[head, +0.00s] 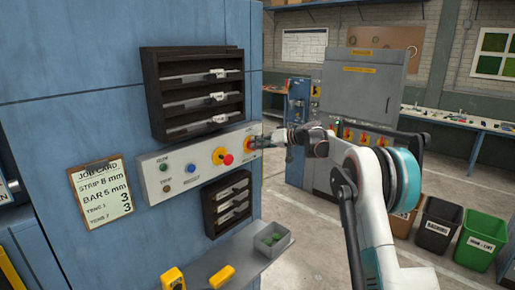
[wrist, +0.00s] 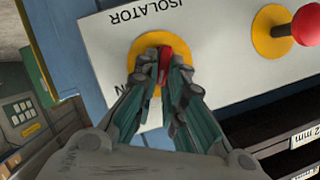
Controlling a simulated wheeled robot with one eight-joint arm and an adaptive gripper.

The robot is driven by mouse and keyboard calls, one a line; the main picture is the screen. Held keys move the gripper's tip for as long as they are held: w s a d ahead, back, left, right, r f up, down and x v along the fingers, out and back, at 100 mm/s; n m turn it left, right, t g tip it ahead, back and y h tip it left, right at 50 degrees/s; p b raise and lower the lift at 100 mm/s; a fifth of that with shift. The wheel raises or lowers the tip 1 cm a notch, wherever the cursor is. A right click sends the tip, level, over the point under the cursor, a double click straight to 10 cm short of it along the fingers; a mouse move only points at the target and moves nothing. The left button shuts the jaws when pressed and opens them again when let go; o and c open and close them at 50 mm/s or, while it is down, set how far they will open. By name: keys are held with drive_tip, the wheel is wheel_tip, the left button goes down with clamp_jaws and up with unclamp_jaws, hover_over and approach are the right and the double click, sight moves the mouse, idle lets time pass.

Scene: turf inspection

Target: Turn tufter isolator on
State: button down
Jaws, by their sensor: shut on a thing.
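The isolator switch (wrist: 164,62) is a red handle on a round yellow plate (wrist: 133,58), mounted at the right end of a pale control panel (head: 176,161) on the blue machine. The word ISOLATOR shows upside down beside it in the wrist view. My gripper (wrist: 163,68) is shut on the red handle, with one finger on each side of it. In the head view my gripper (head: 279,138) reaches the panel's right end from the right and hides most of the switch. Part of an ON label shows by the plate; the rest is covered by the fingers.
A red emergency button (head: 228,159) on a yellow plate sits just left of the isolator; it also shows in the wrist view (wrist: 306,26). Racks of bars (head: 200,90) stand out above and below the panel. A shelf with a grey bin (head: 273,239) juts out below.

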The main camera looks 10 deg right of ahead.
drive_tip(key=m+y+b, duration=0.1)
drive_tip(key=m+b, duration=0.1)
drive_tip(key=m, duration=0.1)
drive_tip(key=f+m+y+b, duration=0.1)
drive_tip(key=m+y+b, duration=0.1)
drive_tip(key=m, duration=0.1)
drive_tip(key=m+y+b, duration=0.1)
drive_tip(key=m+y, duration=0.1)
drive_tip(key=m, duration=0.1)
drive_tip(key=shift+w+d+f+m+b, duration=0.3)
drive_tip(key=shift+d+b, duration=0.1)
idle(0.4)
drive_tip(key=c, duration=1.7)
unclamp_jaws()
drive_tip(key=v, duration=1.2)
drive_tip(key=shift+d, duration=0.1)
